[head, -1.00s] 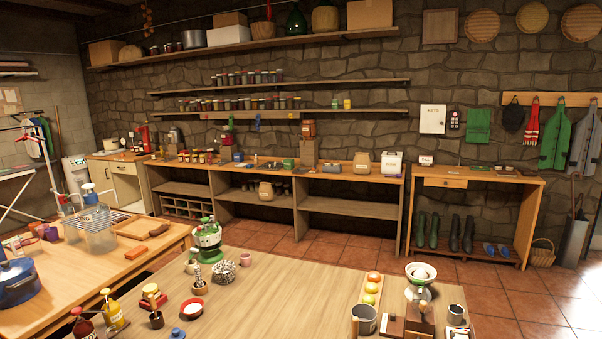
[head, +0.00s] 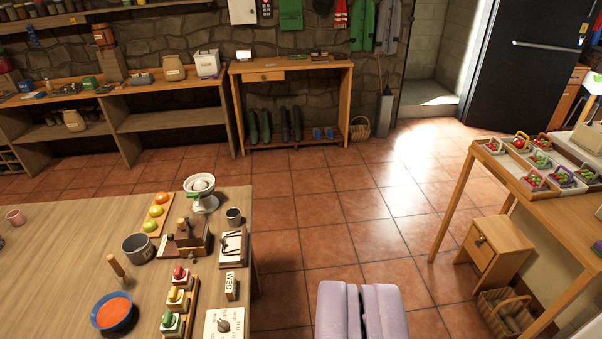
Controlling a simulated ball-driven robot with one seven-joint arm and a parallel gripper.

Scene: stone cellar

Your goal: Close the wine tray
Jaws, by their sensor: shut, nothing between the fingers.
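My gripper (head: 362,288) shows at the bottom edge, right of centre, as two lavender fingers close together with only a narrow dark slit between them. It is shut and empty, in front of the tiled floor and apart from the tables. I cannot make out a wine tray in this view. A sliver of a low wooden rack with compartments (head: 10,160) shows at the far left edge, under the wall bench. Most of it is cut off by the frame.
A table (head: 60,270) fills the lower left, with a mill, bowls and switch blocks. A wall desk (head: 290,85) with a drawer stands behind. A table with small baskets (head: 560,210) is at right, over a small cabinet (head: 497,250). The tiled floor (head: 340,210) between is open.

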